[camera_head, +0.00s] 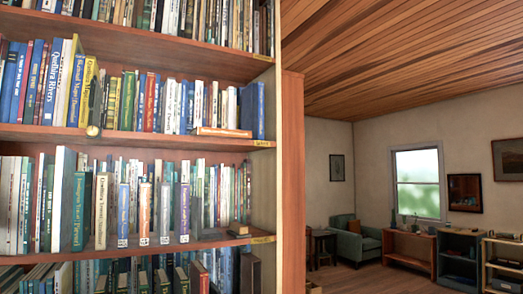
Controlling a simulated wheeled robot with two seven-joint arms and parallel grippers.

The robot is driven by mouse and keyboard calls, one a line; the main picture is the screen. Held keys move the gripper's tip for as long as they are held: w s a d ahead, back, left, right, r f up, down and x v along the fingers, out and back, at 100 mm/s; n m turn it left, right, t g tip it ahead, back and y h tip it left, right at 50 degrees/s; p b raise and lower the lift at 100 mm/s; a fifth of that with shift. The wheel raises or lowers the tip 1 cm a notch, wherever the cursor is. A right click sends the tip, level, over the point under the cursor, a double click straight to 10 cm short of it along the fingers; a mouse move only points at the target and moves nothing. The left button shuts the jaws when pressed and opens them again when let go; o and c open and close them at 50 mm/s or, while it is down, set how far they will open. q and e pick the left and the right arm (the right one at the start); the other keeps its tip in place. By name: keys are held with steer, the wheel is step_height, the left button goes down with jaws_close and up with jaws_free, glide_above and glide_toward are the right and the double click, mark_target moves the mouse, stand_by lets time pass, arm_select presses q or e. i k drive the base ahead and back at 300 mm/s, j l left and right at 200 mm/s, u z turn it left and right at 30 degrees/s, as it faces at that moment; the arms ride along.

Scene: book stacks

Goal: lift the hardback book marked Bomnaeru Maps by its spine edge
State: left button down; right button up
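No spine in the head view is clear enough for me to read as Bomnaeru Maps, so I cannot tell which book it is. The wooden bookcase (205,145) fills the left side, with several shelves of upright books. On the second shelf, a blue book (250,110) stands at the right end and a yellow-spined book (76,90) at the left. On the third shelf, a green book (80,210), a cream book (102,212) and a purple book (183,212) stand near the front edge. Neither of my grippers is in view.
A book lies flat (222,132) on the second shelf, and a small round object (93,131) sits at its edge. To the right is an open room with a teal armchair (357,240), a window (418,180) and low shelves (460,258) along the wall.

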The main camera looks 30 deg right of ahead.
mark_target(198, 131)
steer(key=l+z, duration=0.25)
steer(key=i+z, duration=0.15)
steer(key=z, duration=0.15)
steer(key=i+l+u, duration=0.15)
steer(key=l+u, duration=0.15)
steer(key=i+l+u, duration=0.1)
steer(key=l+u, duration=0.55)
steer(key=i, duration=0.05)
